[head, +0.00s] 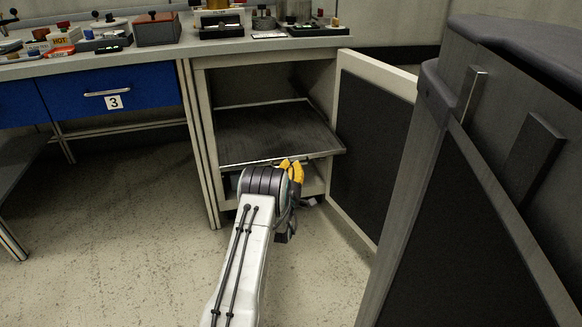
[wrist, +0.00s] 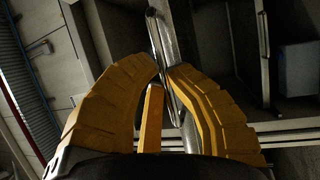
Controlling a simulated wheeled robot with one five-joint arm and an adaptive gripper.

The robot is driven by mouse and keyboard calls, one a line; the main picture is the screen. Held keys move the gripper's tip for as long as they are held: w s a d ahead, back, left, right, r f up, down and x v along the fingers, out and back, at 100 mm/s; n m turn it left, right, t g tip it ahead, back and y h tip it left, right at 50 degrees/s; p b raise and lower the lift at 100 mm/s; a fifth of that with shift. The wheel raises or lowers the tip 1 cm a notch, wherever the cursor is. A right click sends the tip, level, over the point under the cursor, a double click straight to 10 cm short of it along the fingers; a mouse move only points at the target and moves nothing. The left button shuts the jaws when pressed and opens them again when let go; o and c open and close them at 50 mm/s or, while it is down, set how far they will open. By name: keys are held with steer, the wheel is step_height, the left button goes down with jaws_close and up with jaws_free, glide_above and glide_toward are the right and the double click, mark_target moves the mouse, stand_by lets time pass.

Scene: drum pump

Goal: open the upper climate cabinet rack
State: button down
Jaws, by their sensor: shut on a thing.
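The climate cabinet (head: 202,140) stands under the bench with its door (head: 372,150) swung open to the right. The upper rack (head: 265,132) is a dark flat shelf with a pale metal front edge. Its front right corner appears to stick out a little past the cabinet front. My gripper (head: 291,168) is at the middle right of that front edge, its fingers partly hidden by my wrist. In the wrist view my yellow fingers (wrist: 168,75) are closed around a slim metal bar (wrist: 160,38), which looks like the rack's front handle.
A lower shelf or cabinet floor shows below the rack, mostly hidden by my arm. A blue drawer (head: 110,94) marked 3 is to the left. A large grey cabinet-like body (head: 470,200) fills the right side. Floor (head: 130,210) is clear at left. Several items crowd the benchtop.

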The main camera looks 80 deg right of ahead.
steer(key=c, duration=1.2)
jaws_free()
steer(key=shift+d, duration=0.1)
steer(key=shift+a+f, duration=0.35)
steer(key=shift+a, duration=1.65)
steer(key=shift+a+f, duration=0.4)
steer(key=shift+a, duration=1.55)
steer(key=shift+a+f, duration=0.35)
steer(key=shift+a, duration=1.65)
steer(key=shift+w, duration=0.1)
